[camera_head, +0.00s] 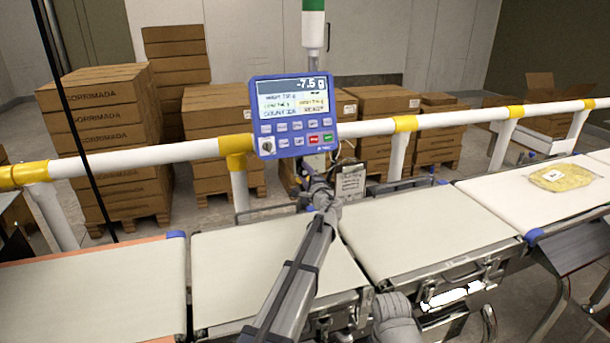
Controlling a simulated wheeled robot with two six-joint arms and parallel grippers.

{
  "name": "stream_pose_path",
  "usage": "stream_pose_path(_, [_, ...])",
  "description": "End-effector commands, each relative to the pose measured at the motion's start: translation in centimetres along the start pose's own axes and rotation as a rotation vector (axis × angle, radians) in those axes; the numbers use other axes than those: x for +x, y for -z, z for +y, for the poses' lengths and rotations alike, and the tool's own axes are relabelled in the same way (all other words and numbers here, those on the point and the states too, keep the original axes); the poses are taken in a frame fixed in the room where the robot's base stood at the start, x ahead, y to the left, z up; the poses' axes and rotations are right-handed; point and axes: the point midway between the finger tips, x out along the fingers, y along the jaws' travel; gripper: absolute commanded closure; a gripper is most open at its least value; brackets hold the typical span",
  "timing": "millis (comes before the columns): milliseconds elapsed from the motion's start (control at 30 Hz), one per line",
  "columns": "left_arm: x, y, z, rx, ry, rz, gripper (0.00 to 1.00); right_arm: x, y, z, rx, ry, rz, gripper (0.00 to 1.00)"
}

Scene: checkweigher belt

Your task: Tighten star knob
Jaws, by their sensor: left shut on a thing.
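My left gripper (318,186) is at the end of the grey arm that reaches over the belts. It is at the post just below the blue weighing display (294,115). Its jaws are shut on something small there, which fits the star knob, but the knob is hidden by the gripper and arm. The display is upright, facing me, and reads -7.5 g. My right gripper is not in view.
White belts (445,225) run across the front, with a bagged yellow product (560,177) on the right one. A white and yellow guard rail (120,165) runs behind. A small label plate (351,181) is right of the gripper. Stacked cartons (105,130) stand behind the rail.

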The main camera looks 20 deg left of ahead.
Motion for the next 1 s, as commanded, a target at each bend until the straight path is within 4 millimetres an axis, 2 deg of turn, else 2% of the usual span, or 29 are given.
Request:
stream_pose_path(667, [-0.1, 0.04, 0.04, 0.053, -0.001, 0.001, 1.0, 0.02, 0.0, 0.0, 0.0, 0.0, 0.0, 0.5])
stream_pose_path(700, [-0.1, 0.04, 0.04, 0.053, -0.001, 0.001, 0.44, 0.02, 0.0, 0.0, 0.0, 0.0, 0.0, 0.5])
stream_pose_path(933, [-0.06, 0.02, 0.02, 0.052, 0.0, 0.001, 0.19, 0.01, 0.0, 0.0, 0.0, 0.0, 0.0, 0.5])
stream_pose_path(1000, [-0.04, 0.02, 0.01, 0.052, 0.0, 0.0, 0.19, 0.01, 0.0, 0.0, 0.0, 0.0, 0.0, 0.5])
